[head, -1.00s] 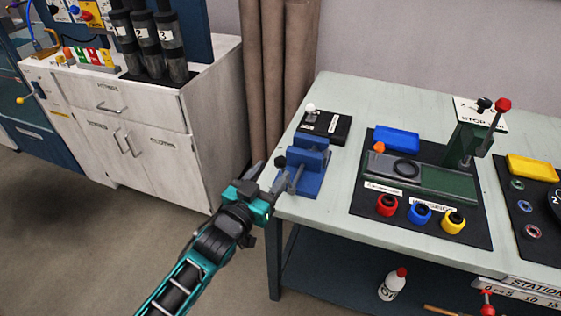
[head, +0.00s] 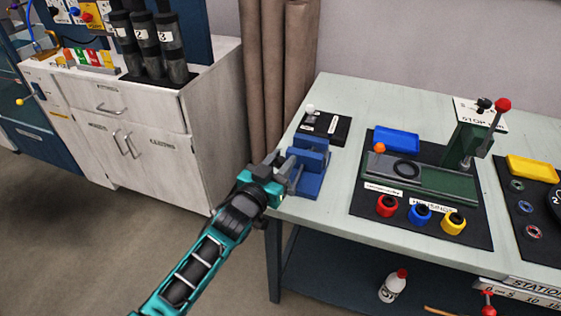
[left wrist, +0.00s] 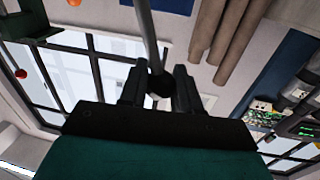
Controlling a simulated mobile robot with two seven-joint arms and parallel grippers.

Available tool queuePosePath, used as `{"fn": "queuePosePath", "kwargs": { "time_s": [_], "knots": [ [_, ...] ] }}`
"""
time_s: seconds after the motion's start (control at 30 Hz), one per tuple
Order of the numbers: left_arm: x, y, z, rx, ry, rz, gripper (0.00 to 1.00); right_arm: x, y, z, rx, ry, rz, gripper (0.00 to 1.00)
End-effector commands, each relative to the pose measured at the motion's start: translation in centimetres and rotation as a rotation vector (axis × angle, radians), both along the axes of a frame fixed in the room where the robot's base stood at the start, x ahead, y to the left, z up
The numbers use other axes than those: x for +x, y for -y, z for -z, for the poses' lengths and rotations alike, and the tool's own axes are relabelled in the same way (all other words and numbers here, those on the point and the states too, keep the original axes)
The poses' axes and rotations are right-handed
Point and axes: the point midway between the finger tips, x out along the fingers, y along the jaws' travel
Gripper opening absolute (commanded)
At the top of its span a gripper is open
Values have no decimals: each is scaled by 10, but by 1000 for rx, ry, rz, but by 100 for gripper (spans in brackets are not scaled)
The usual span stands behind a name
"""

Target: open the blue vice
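The blue vice (head: 313,170) sits at the left front corner of the pale green table. Its grey screw and handle bar (head: 297,178) face left, toward my left gripper. My left gripper (head: 279,170) is at the handle side, with its fingers apart. In the left wrist view the grey handle bar (left wrist: 149,35) comes down from the top, and its dark end (left wrist: 160,84) lies between the two black fingers (left wrist: 160,92). I cannot tell whether the fingers touch it. The jaw gap is hard to make out. My right gripper is not in view.
A black pad (head: 322,127) with a small white-topped item lies behind the vice. A dark mat (head: 365,210) with a green press, a blue tray and coloured rings lies to the right. A white cabinet (head: 160,130) stands at the left, with open floor before it.

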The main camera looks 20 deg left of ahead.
Motion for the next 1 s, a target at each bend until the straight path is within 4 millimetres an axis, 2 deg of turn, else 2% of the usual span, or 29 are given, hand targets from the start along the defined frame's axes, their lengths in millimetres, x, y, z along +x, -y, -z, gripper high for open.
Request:
{"fn": "queuePosePath", "kwargs": {
  "time_s": [0.03, 0.3, 0.67, 0.77, 1.0],
  "knots": [
    [0, 0, 0, 0, 0, 0, 27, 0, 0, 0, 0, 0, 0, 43],
    [0, 0, 0, 0, 0, 0, 1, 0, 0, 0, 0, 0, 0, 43],
    [0, -1, 1, -9, -2, 0, 0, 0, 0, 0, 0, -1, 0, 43],
    [0, -6, 2, -66, -4, 0, 0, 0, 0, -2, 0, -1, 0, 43],
    [1, -27, 17, -336, -14, 0, 0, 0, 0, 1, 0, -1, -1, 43]
  ]
}}
